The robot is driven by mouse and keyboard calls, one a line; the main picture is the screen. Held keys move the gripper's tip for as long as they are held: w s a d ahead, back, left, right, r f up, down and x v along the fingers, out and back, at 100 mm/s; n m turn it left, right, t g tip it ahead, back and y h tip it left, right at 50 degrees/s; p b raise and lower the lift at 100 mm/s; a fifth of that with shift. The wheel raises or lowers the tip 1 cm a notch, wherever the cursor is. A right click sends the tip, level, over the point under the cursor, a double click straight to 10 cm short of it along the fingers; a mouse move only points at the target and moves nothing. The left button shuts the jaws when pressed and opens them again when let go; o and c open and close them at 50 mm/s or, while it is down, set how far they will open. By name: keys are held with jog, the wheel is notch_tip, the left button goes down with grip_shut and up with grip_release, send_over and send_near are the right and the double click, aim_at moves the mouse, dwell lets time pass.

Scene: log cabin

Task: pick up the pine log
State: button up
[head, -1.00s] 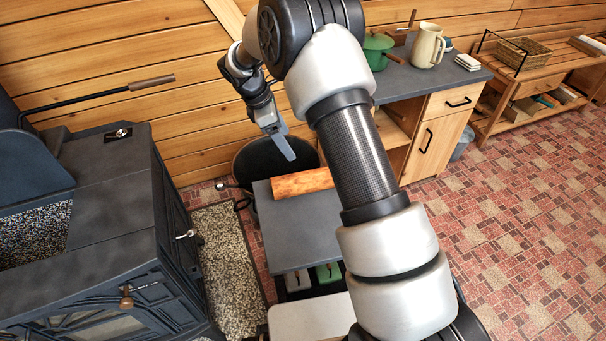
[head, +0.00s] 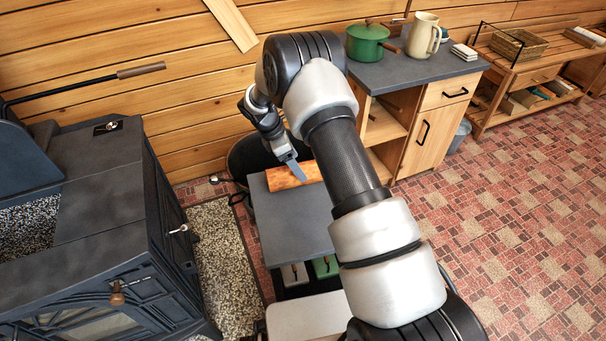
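The pine log (head: 284,180) is an orange-brown piece lying on a dark grey tabletop (head: 290,224), near its far edge. My arm covers the log's right end. My gripper (head: 299,174) comes down from the upper left, with a grey finger in front of the log's middle in the picture. Only one finger shows clearly, so I cannot tell how wide the gripper is or whether it touches the log.
A black stove (head: 100,220) stands at the left. A dark round bin (head: 243,160) is behind the tabletop. A counter (head: 415,76) at the back right holds a green pot (head: 367,42) and a cream jug (head: 423,36). The tiled floor at the right is clear.

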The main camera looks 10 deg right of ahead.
jog(key=b+x, duration=0.1)
jog(key=x, duration=0.4)
jog(key=shift+a+f, duration=0.1)
jog(key=shift+a, duration=0.1)
jog(key=c, duration=1.4)
jog(key=shift+c, duration=0.4)
notch_tip(320, 180, up, 10)
jog(key=shift+r+p, duration=0.1)
jog(key=shift+p, duration=0.9)
